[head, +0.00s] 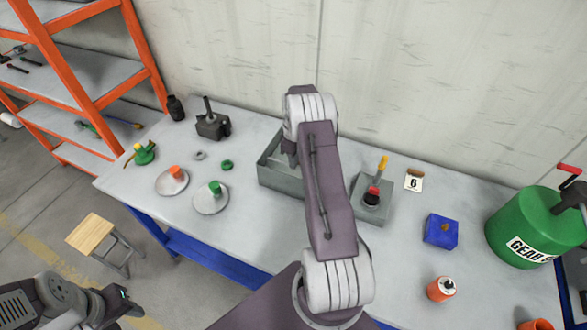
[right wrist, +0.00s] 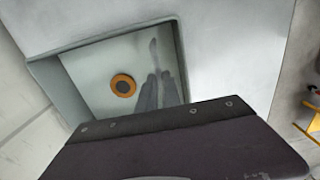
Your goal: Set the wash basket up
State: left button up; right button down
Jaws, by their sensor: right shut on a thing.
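A grey rectangular basin (head: 281,183) stands on the table, partly hidden by my right arm. In the right wrist view the basin (right wrist: 52,92) shows from above, with an orange ring with a dark centre (right wrist: 123,85) inside. My right gripper (head: 290,148) is over the basin in the head view, mostly hidden by its wrist. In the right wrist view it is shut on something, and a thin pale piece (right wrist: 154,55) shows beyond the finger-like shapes. I cannot tell whether this is the wash basket. My left gripper (head: 115,300) is at the lower left, off the table; its jaws are unclear.
Two round plates (head: 207,205) with coloured pieces lie left of the basin. A grey block (head: 374,211) with a yellow-handled item stands to its right. Further right are a blue block (head: 440,231), an orange-white can (head: 441,289) and a green drum (head: 525,225). The left front tabletop has free room.

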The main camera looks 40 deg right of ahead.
jog(key=shift+d+r+p, duration=0.1)
jog(key=shift+r+p, duration=0.25)
jog(key=shift+r, duration=0.45)
jog(key=shift+r+p, duration=0.25)
jog(key=shift+p, duration=0.05)
jog(key=shift+s+r, duration=0.1)
jog(key=shift+r, duration=0.3)
jog(key=shift+r+p, duration=0.2)
jog(key=shift+p, duration=0.25)
jog(key=shift+r, duration=0.25)
jog(key=shift+r+p, duration=1.05)
jog(key=shift+r, duration=0.05)
